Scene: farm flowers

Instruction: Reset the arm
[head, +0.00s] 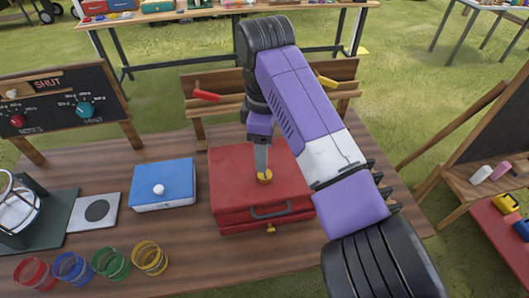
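My arm reaches over the wooden table (150,262) from the right, bent at the elbow. My gripper (262,165) points down at the top of a red box (232,172). A small round yellow piece (265,178) shows right at its tip, on or just above the lid. I cannot tell whether the fingers hold it, or whether they are open or shut. The red box has a grey handle (270,211) on its front and a small yellow piece (270,229) below. My arm hides the box's right part.
A blue box (175,183) with a white ball (158,189), a grey plate (96,211) and several coloured rings (110,262) stand at left. A wooden rack (208,82) stands behind the red box. A chalkboard panel (50,100) is at back left.

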